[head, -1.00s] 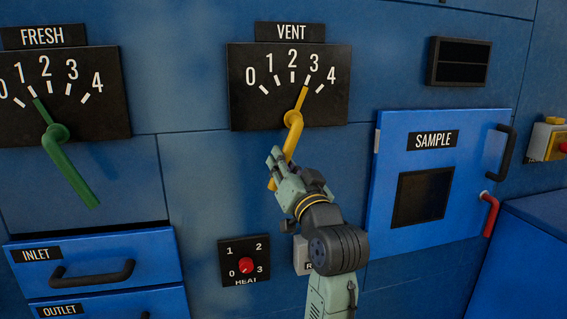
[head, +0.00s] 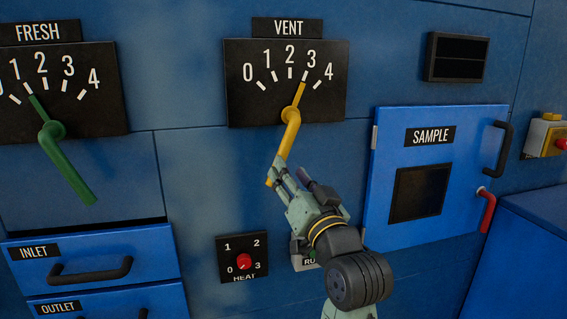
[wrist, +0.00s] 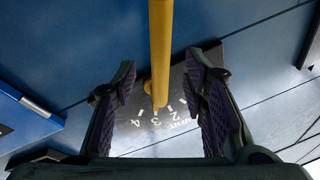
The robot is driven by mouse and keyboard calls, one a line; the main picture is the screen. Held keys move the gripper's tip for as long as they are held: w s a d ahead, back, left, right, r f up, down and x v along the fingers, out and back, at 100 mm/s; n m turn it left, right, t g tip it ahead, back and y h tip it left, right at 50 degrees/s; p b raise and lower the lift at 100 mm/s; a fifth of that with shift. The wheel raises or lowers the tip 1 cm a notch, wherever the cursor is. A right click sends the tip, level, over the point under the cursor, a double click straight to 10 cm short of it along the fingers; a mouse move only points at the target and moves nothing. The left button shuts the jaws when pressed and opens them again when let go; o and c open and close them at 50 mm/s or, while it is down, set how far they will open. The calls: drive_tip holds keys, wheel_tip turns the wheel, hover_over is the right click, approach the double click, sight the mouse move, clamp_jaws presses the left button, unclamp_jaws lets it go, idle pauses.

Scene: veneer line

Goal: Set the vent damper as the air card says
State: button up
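The vent damper has a black plate (head: 240,106) marked 0 to 4 and a yellow lever (head: 287,142). Its pointer end is at the 3 mark. The handle slants down and left from the hub. My gripper (head: 287,174) is just below and right of the handle's lower end. In the wrist view my gripper (wrist: 160,78) is open, its two fingers wide apart. The yellow lever (wrist: 160,50) shows between them, touching neither pad. No air card can be made out in these views.
The heat knob (head: 244,262) is below the vent plate.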

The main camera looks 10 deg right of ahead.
drive_tip(key=v, duration=0.6)
drive_tip(key=shift+w+a, duration=0.1)
